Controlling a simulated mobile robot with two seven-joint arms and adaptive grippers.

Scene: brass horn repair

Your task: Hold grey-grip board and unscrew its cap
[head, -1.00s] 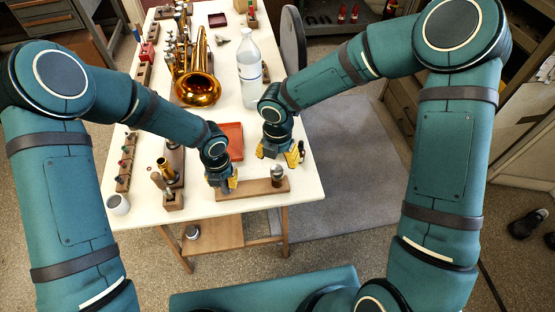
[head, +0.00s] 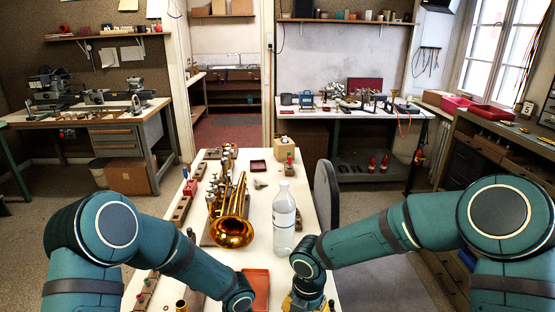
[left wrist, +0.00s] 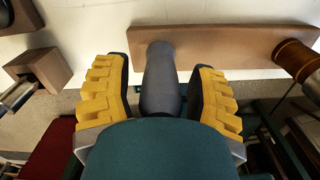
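In the left wrist view the wooden board (left wrist: 225,45) lies on the white table, with its grey grip (left wrist: 160,80) standing up from its left end. My left gripper (left wrist: 161,72) has its yellow fingers on both sides of the grip. Narrow gaps show between pads and grip, so it looks open around it. The cap (left wrist: 298,60), round and copper-brown, is at the board's right end, cut by the picture edge. In the head view the board and my left fingers are out of frame. My right gripper (head: 306,302) shows only partly at the bottom edge; its fingertips are hidden.
On the table (head: 262,200) stand a brass horn (head: 232,228), a clear bottle (head: 284,218) and a red tray (head: 256,284). A wooden block (left wrist: 38,72) is left of the board. A grey chair back (head: 326,198) stands by the table's right edge.

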